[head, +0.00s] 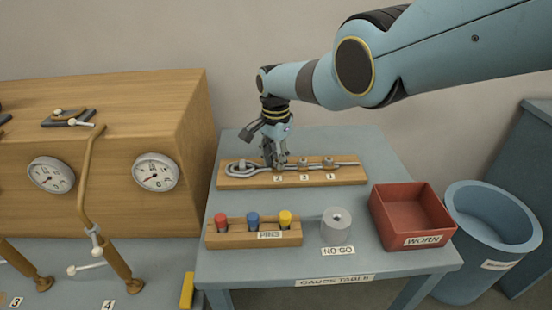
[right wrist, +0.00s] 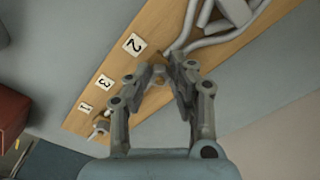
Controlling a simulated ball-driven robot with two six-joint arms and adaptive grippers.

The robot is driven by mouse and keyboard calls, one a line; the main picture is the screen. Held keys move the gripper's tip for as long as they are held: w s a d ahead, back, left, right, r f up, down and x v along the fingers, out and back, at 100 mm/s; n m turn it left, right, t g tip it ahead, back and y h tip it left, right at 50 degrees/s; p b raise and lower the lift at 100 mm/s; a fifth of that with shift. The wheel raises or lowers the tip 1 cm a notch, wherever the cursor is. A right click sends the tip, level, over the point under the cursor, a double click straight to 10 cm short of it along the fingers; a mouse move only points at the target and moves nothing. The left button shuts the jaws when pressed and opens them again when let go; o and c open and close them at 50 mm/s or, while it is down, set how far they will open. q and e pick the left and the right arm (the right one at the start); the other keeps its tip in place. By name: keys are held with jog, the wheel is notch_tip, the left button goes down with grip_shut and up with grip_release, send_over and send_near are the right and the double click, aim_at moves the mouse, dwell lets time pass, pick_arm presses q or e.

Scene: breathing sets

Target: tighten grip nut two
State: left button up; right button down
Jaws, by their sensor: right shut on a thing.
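My right gripper (head: 275,163) points down over the left part of a wooden board on the gauge table. It is shut on a small nut beside the label 2, which I take as grip nut two (right wrist: 159,79); the fingers hide most of it in the head view. The grey metal rod with a looped left end (head: 242,168) lies along the board. Two other nuts, by label 3 (head: 303,163) and label 1 (head: 328,162), stand to the right. How tight the held nut is cannot be seen. My left gripper is not in view.
The gauge table (head: 350,262) also bears a pin block (head: 218,241) with red, blue and yellow pins, a grey NO GO ring (head: 336,232) and a red WORN tray (head: 380,212). A blue bin (head: 465,240) stands right. A wooden cabinet with dials (head: 110,150) stands left.

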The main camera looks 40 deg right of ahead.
aim_at(275, 161)
jog(key=shift+w+r+m, duration=0.1)
jog(key=shift+m, duration=0.4)
jog(key=c, duration=1.2)
grip_release()
jog(key=shift+r, duration=0.1)
notch_tip(275, 161, up, 12)
jog(key=shift+f, duration=0.15)
